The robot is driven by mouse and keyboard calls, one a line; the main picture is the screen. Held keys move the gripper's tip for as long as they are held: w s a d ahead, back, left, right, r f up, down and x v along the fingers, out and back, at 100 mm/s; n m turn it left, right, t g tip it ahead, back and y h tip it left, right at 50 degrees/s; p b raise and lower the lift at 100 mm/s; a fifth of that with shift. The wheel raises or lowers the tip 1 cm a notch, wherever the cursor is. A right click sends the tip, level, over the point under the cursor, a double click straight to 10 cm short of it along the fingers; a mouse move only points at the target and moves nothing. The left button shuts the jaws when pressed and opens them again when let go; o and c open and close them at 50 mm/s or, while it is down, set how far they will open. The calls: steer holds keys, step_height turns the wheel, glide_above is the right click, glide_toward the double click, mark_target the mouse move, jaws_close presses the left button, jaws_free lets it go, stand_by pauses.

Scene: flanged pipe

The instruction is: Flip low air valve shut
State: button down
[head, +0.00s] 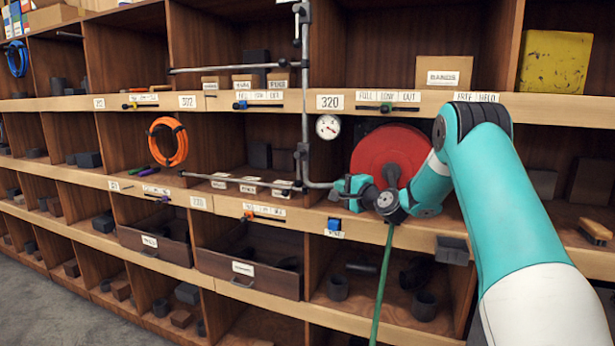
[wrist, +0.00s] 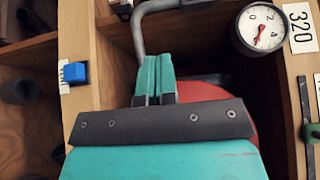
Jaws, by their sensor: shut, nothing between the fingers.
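A grey air pipe (head: 305,100) runs down the shelf front, with an upper side branch and a lower side branch (head: 235,181). Small fittings sit where the lower branch meets the upright. I cannot make out which part is the low air valve's lever, or its position. My gripper (head: 338,194) is shut and empty, just right of the pipe's lower bend. In the wrist view, my gripper's teal fingers (wrist: 155,62) are together, and the bent pipe (wrist: 141,35) passes close beyond their tips. The fingers hide part of it.
A round gauge (head: 327,126) hangs beside the 320 label. A red disc (head: 390,152) stands behind my arm. A blue block (head: 334,224) with a label sits on the shelf edge below my gripper; it also shows in the wrist view (wrist: 75,73). A green hose (head: 383,280) hangs below my wrist.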

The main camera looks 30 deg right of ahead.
steer(key=w+a+p, duration=0.4)
steer(key=w+p, duration=0.3)
steer(key=w, duration=0.5)
steer(key=shift+w, duration=0.3)
steer(key=shift+f, duration=0.15)
steer(key=shift+w+a+t+b, duration=0.15)
steer(key=shift+t+b, duration=0.15)
steer(key=shift+b, duration=0.55)
